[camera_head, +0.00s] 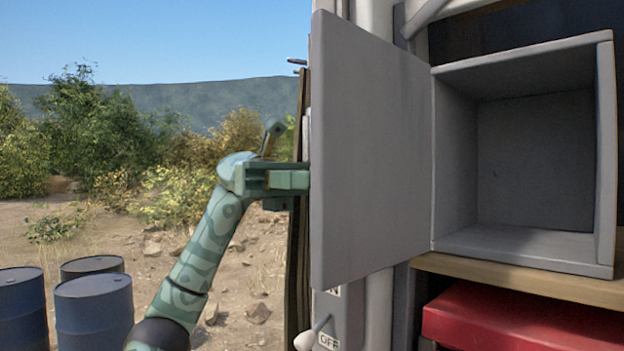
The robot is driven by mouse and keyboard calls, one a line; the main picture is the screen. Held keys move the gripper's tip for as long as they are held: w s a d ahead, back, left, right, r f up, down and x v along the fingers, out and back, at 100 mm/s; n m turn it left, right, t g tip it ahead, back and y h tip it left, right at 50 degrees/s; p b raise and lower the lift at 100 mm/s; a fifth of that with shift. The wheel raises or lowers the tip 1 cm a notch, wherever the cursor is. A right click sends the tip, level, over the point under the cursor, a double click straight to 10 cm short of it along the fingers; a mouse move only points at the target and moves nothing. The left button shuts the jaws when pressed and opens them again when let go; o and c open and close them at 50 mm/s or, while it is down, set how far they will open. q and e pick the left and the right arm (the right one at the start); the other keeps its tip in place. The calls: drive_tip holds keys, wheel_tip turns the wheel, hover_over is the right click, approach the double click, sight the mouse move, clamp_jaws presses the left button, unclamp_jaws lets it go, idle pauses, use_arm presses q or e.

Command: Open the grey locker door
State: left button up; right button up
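The grey locker door (370,150) stands swung wide open to the left of the locker, hinged at the locker's left side. The open grey locker (605,150) shows an empty inside. My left gripper (290,181) is at the door's left, free edge, at about mid height. Its fingertips meet the door's edge in the picture and may be partly hidden behind it, so I cannot tell whether they touch or grip it. My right gripper is not in view.
A wooden shelf (530,280) lies under the locker, with a red box (520,325) below. A switch lever (308,338) beside an OFF label is below the door. Several blue drums (93,310) stand at lower left on open dirt ground.

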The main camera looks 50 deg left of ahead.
use_arm(q)
drive_tip(key=a+p, duration=0.5)
drive_tip(key=a, duration=1.1)
drive_tip(key=shift+s+a, duration=0.2)
drive_tip(key=shift+s, duration=0.05)
